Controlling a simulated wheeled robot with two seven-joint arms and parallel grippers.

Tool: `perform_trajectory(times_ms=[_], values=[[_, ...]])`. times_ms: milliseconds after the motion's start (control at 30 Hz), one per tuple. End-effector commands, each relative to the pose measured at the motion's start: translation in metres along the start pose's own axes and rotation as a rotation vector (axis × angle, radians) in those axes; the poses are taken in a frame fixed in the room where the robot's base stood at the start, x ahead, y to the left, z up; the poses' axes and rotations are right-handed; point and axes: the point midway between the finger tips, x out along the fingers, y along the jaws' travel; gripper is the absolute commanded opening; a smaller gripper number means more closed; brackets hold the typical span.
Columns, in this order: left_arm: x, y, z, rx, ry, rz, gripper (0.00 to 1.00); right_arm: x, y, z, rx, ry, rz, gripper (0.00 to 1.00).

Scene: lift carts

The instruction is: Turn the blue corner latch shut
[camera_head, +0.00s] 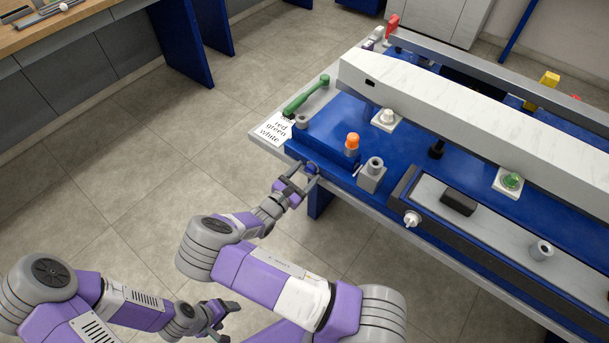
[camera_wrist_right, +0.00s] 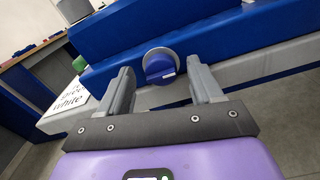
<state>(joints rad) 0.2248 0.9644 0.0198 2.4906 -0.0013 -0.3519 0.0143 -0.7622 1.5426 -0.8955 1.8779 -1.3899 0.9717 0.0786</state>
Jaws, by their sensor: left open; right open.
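The blue corner latch (camera_wrist_right: 160,66) is a round blue knob with a raised bar across it, on the side of the cart's near corner. In the head view the latch (camera_head: 312,168) shows small, at the fingertips of my right gripper (camera_head: 299,183). In the right wrist view my right gripper (camera_wrist_right: 162,88) is open, with one finger on each side of the latch; I cannot tell whether either finger touches it. My left gripper (camera_head: 222,312) is open and empty, low over the floor at the lower left.
A printed card (camera_head: 273,128) lies on the corner. A workbench (camera_head: 60,30) stands at the upper left. Floor between is clear.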

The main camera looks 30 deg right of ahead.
Motion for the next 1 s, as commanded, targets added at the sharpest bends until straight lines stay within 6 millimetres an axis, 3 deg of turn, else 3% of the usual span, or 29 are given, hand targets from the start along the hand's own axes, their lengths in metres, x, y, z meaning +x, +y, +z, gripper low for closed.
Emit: perform_trajectory(times_ms=[67, 400, 733, 1000], values=[[0.000, 0.000, 0.000, 0.000, 0.000, 0.000, 0.69, 0.000, 0.000, 0.000, 0.000, 0.000, 0.000, 0.60], [0.000, 0.000, 0.000, 0.000, 0.000, 0.000, 0.69, 0.000, 0.000, 0.000, 0.000, 0.000, 0.000, 0.09], [-0.007, 0.003, 0.000, 0.000, 0.000, 0.000, 0.69, 0.000, 0.000, 0.001, -0.050, 0.001, -0.001, 0.09], [-0.026, 0.010, 0.001, 0.000, 0.000, 0.000, 0.69, 0.000, 0.001, 0.002, -0.228, 0.002, -0.002, 0.09]])
